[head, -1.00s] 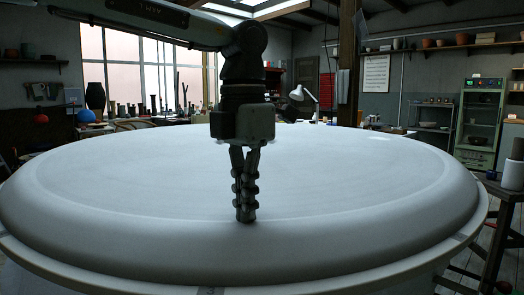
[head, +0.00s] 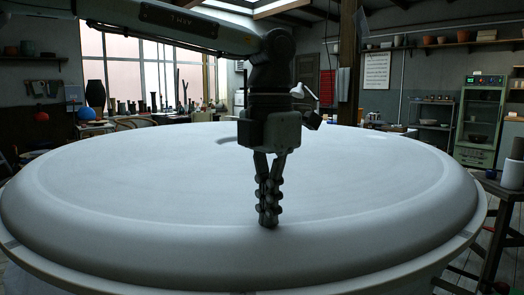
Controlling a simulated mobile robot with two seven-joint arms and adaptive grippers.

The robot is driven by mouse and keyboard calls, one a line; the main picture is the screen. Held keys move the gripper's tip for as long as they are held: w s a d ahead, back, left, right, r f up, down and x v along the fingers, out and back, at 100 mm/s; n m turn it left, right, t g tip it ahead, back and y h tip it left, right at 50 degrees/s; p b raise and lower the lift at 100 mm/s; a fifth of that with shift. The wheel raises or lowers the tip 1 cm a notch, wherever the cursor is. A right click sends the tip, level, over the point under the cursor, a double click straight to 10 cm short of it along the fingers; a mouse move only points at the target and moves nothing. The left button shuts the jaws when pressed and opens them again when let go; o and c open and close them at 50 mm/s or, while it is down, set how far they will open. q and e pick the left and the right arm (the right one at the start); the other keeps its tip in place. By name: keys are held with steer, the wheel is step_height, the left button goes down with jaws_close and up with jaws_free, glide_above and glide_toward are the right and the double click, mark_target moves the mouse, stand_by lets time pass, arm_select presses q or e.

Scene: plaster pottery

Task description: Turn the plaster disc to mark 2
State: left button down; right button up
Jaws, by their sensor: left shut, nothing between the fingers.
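The large white plaster disc (head: 150,185) fills the middle of the head view, lying flat with a rounded raised rim. A short dark grey mark (head: 226,140) shows on its far part, just left of my gripper body. I cannot read any number on it. My left gripper (head: 268,222) points down with its fingers shut and empty. Its fingertips are at the near part of the disc, by the inner side of the rim, and appear to touch it. My left arm hides part of the far edge. My right gripper is not in view.
A paler ledge (head: 200,284) runs around below the disc. A dark stand with a white jar (head: 512,176) is close to the disc's right side. A green cabinet (head: 480,120) and shelves stand farther back.

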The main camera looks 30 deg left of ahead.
mark_target(293, 223)
arm_select(q)
steer(key=shift+w+d+f+p, duration=0.1)
steer(key=shift+d+f+p, duration=0.1)
steer(key=shift+d+p, duration=0.2)
steer(key=shift+w+d+r+p, duration=0.1)
steer(key=shift+w+d+p, duration=0.35)
steer(key=shift+d, duration=0.15)
steer(key=shift+w+d+p, duration=0.35)
steer(key=shift+d+p, duration=0.05)
steer(key=shift+d, duration=0.15)
steer(key=shift+w+d, duration=0.3)
steer(key=shift+s+a, duration=0.1)
steer(key=shift+a, duration=0.05)
steer(key=shift+r, duration=0.1)
steer(key=shift+r+p, duration=2.15)
steer(key=shift+r, duration=1.4)
